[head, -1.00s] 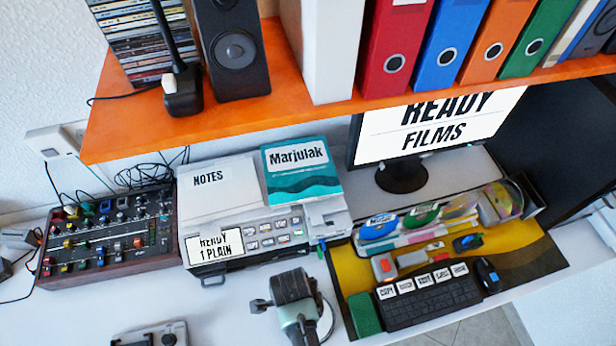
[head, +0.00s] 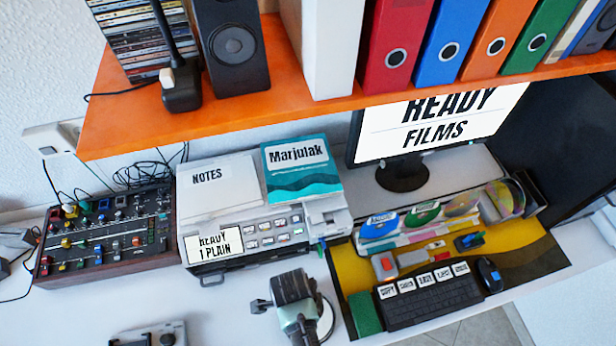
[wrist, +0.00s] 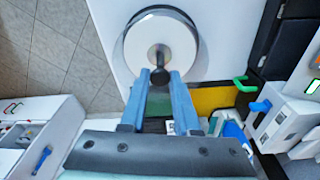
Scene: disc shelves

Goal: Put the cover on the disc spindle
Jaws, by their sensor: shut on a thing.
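My gripper (wrist: 162,82) is shut on the dark knob (wrist: 158,76) of what looks like a clear round cover (wrist: 202,60). The cover's faint rim surrounds a white disc stack (wrist: 180,35) with a dark centre, the disc spindle, on the white desk. I cannot tell whether the cover rests on the base or hangs just above it. In the head view my gripper's body (head: 294,292) is over the desk's front part and hides most of the spindle; a white round edge (head: 326,322) shows at its lower right.
A yellow-and-black desk mat (head: 535,258) with a keyboard (head: 432,303) and a green block (head: 365,313) lies close on the right. A printer (head: 225,235) and mixer (head: 105,240) stand behind and left. An orange shelf (head: 300,115) overhangs the back. Front-left desk is mostly clear.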

